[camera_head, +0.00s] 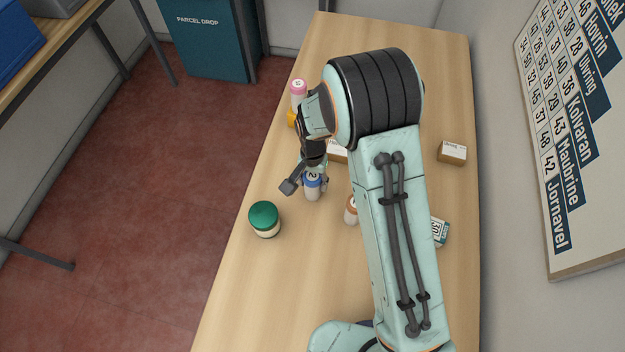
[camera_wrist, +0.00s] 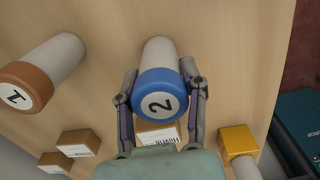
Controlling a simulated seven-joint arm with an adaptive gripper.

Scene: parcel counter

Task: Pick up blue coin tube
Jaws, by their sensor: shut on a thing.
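The blue coin tube (camera_wrist: 157,84) has a pale body and a blue cap marked 2. In the wrist view it stands between the two fingers of my gripper (camera_wrist: 160,105), which is shut on it near the cap. In the head view the blue coin tube (camera_head: 313,188) shows below my gripper (camera_head: 308,183), close to the left side of the counter (camera_head: 281,279). My arm covers part of the counter. I cannot tell whether the tube's foot touches the counter.
A brown-capped tube marked 1 (camera_wrist: 37,76) stands beside it. A green-lidded jar (camera_head: 264,219) is near the left edge. A pink-topped tube (camera_head: 298,92) and a yellow item (camera_wrist: 237,143) are farther back. Small cartons (camera_head: 452,152) lie around. The front counter is clear.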

